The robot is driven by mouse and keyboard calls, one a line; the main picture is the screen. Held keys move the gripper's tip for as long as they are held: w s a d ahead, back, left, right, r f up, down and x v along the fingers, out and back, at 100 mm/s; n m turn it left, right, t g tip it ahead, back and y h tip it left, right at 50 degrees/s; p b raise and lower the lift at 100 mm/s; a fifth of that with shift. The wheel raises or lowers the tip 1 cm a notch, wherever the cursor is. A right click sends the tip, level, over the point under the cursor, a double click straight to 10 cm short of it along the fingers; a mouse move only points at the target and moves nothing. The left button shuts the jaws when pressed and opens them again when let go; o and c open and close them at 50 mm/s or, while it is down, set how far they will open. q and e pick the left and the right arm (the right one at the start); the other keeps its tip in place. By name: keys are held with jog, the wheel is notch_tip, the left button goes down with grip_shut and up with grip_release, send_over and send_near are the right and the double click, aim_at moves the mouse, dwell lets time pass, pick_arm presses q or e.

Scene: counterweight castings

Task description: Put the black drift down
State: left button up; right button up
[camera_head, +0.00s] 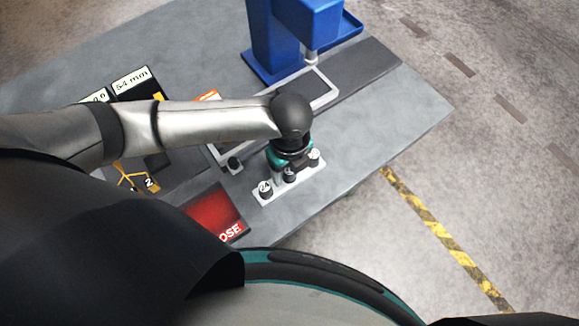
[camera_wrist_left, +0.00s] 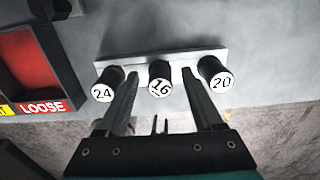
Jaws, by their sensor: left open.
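Three black drifts with white numbered ends stand in a pale rack (camera_head: 301,181), which also shows in the left wrist view (camera_wrist_left: 204,57). They are the 24 drift (camera_wrist_left: 104,86), the 16 drift (camera_wrist_left: 159,80) in the middle and the 20 drift (camera_wrist_left: 215,76). In the head view the 24 drift (camera_head: 265,188) is nearest and the 20 drift (camera_head: 314,158) farthest right. My left gripper (camera_wrist_left: 160,75) is open, its fingers on either side of the 16 drift; I cannot tell whether they touch it. My right gripper is not in view.
A red bin (camera_head: 215,212) labelled LOOSE lies left of the rack. A blue press (camera_head: 271,40) stands at the back. A small black piece (camera_head: 235,164) sits left of my gripper. The table is clear right of the rack.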

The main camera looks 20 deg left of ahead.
aim_at(289, 170)
pick_arm(q)
jog(key=shift+r, duration=0.1)
notch_tip(289, 170, up, 12)
jog(key=p, duration=0.1)
jog(key=shift+r, duration=0.15)
jog(key=shift+a, duration=0.1)
dwell(0.4)
